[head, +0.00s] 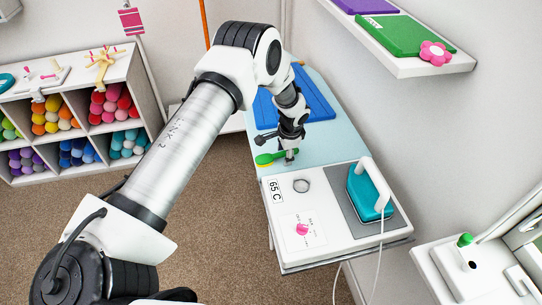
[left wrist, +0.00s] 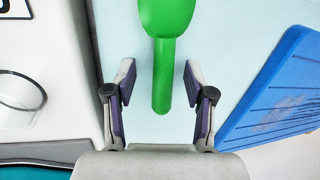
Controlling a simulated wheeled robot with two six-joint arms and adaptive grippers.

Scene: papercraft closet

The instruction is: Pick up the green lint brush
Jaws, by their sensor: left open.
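The green lint brush (head: 268,158) lies on the light blue board at its near end, in the head view, partly hidden by my left gripper. In the left wrist view the green lint brush (left wrist: 164,60) points its narrow handle end down between the two fingers. My left gripper (head: 290,158) is over the board at the brush. In the left wrist view the left gripper (left wrist: 159,85) is open, with one finger on each side of the handle and a gap on both sides. My right gripper is in neither view.
The light blue board (head: 262,117) also carries a blue ribbed mat (head: 318,100). A white panel (head: 285,225) with a teal iron (head: 368,195) adjoins its near end. A wall shelf (head: 420,68) hangs at upper right. Yarn cubbies (head: 88,98) stand at left. Carpet lies between.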

